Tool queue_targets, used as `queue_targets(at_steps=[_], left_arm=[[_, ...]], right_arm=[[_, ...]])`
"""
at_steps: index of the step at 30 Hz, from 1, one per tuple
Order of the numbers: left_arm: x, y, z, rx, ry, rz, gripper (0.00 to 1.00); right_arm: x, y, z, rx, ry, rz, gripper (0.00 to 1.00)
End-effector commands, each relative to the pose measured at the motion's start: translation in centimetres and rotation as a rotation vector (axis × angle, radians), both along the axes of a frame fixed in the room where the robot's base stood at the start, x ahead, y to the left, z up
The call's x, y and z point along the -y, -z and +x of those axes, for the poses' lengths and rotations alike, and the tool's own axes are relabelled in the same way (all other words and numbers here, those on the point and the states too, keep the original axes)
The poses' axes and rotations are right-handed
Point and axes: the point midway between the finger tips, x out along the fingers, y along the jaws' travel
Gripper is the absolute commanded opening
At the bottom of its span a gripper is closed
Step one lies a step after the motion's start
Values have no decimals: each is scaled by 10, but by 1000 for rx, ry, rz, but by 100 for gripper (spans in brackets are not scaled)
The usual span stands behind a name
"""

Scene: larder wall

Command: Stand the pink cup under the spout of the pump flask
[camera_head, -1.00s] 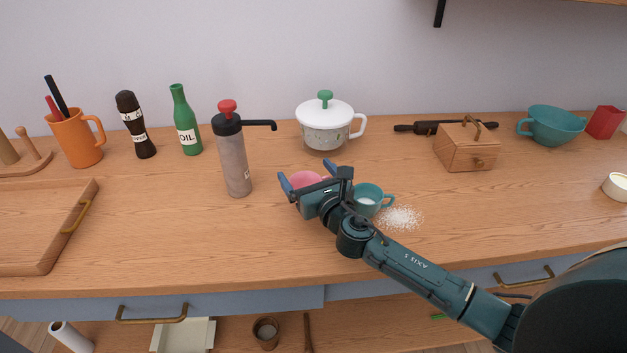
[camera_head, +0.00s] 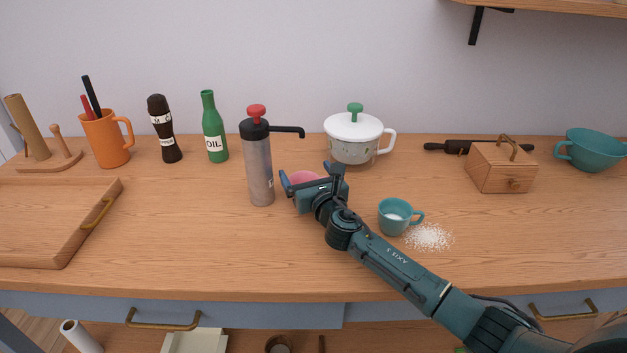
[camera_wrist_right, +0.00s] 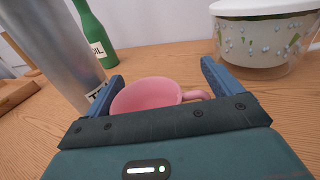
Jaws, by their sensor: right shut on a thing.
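The pink cup (camera_head: 304,177) is mostly hidden behind my right gripper (camera_head: 307,175) in the head view. In the right wrist view the pink cup (camera_wrist_right: 146,95) sits between the two blue fingers of my right gripper (camera_wrist_right: 162,85), its handle towards the right finger. My right gripper is shut on it. The pump flask (camera_head: 258,167) stands upright just left of the cup, with a red knob and a black spout (camera_head: 289,131) pointing right. The cup is below and near the spout's end. Whether it touches the counter is hidden. My left gripper is not in view.
A teal cup (camera_head: 395,217) stands right of my arm beside spilled white grains (camera_head: 429,237). A white-lidded pot (camera_head: 353,141) is behind the gripper. A green oil bottle (camera_head: 213,130) stands left of the flask. The counter front left of my arm is clear.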

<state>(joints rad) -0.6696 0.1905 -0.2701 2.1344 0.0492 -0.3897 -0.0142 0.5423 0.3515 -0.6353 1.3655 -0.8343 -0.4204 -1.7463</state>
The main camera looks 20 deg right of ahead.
Motion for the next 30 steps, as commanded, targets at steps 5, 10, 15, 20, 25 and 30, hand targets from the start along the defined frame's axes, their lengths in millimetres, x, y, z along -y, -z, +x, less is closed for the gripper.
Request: queue_targets(at_steps=[5, 10, 15, 20, 25, 30], left_arm=[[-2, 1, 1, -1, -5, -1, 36], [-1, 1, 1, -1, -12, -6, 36], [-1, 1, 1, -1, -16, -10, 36], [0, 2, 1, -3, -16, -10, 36], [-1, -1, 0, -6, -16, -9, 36], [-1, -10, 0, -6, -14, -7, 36]], right_arm=[[-2, 0, 3, 0, 0, 0, 66], [-2, 0, 3, 0, -1, 0, 66], [-2, 0, 3, 0, -1, 0, 100], [-2, 0, 3, 0, 0, 0, 100], [-2, -2, 3, -1, 0, 0, 100], [-1, -12, 3, -1, 0, -1, 100]])
